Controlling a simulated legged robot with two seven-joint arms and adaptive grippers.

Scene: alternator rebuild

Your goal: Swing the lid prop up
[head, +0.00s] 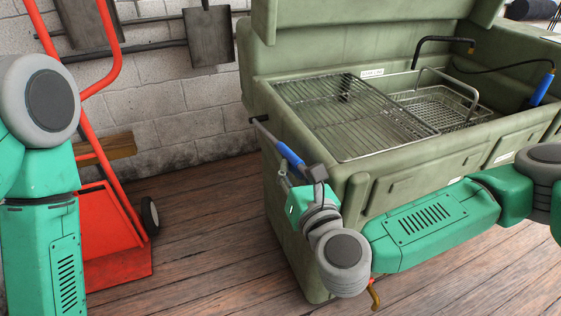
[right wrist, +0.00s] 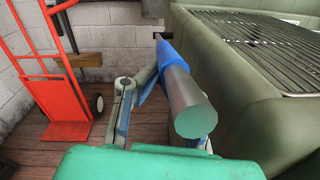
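The lid prop (head: 291,153) is a rod with a blue sleeve at the left end of the green wash cabinet (head: 290,225). It slants down from a dark pivot near the wall toward my right gripper (head: 305,178). In the right wrist view the prop (right wrist: 172,62) runs between the fingers of my right gripper (right wrist: 165,85), its thick grey end close to the palm. The fingers lean in around the blue sleeve and look closed on it; the right finger is mostly hidden behind the rod. The cabinet's lid (head: 350,40) stands raised. My left gripper is out of view.
A wire rack (head: 345,110) and a mesh basket (head: 440,105) sit in the cabinet's open top. A blue-handled hose (head: 543,88) is at its right. A red hand truck (head: 110,225) stands at the left by the block wall. Wooden floor between truck and cabinet is clear.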

